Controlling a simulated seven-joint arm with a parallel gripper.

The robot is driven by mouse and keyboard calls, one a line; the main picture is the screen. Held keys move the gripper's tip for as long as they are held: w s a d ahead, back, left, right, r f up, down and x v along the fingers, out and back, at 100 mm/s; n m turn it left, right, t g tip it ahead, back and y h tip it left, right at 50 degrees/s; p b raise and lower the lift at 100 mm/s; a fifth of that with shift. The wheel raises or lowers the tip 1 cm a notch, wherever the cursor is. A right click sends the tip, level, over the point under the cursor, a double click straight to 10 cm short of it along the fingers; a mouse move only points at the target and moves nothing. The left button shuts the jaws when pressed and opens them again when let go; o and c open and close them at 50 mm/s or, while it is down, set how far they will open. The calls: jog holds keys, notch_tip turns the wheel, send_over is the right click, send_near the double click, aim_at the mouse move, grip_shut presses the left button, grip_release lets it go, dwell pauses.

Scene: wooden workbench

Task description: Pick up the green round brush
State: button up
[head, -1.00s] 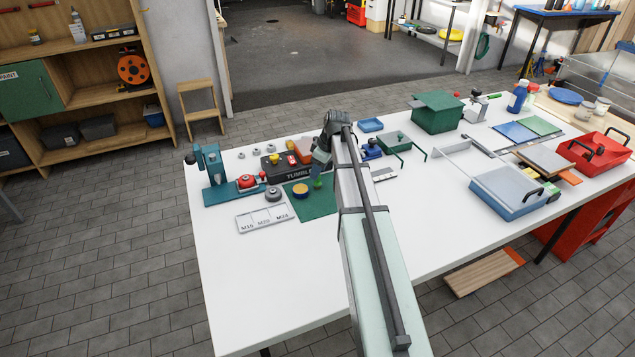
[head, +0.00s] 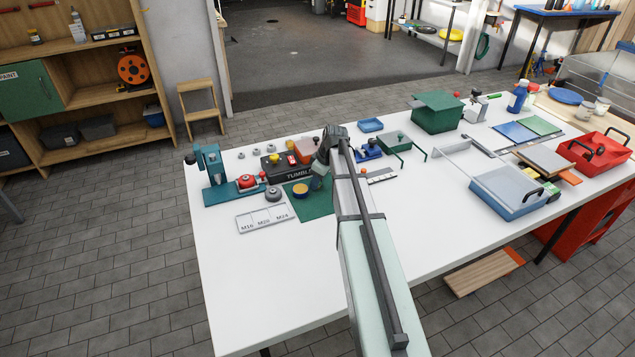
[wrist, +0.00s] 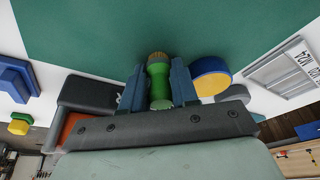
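The green round brush (wrist: 158,80), with a tan bristle end, sits between the two blue-grey fingers of my gripper (wrist: 158,88) in the wrist view. Both fingers lie against its sides, and my gripper looks shut on it. Behind it is the dark green mat (wrist: 90,30), which also shows in the head view (head: 318,205). In the head view my gripper (head: 318,182) is low over the mat and hides most of the brush. Whether the brush touches the mat is unclear.
A blue round piece with a yellow top (wrist: 210,80) is close beside the right finger. A black TUMBLE box (head: 285,168) stands behind the mat. A white size plate (head: 265,218) lies at the left front. The front of the white bench is clear.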

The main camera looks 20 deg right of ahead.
grip_shut()
jog(key=shift+r, duration=5)
send_over(298, 188)
jog(key=shift+s+d+f, duration=0.1)
jog(key=shift+f, duration=1)
jog(key=shift+s+d+f, duration=0.1)
jog(key=shift+d+f, duration=0.05)
jog(key=shift+f, duration=0.95)
jog(key=shift+s+d+f, duration=0.1)
jog(key=shift+f, duration=1)
jog(key=shift+f, duration=0.6)
jog(key=shift+r, duration=0.1)
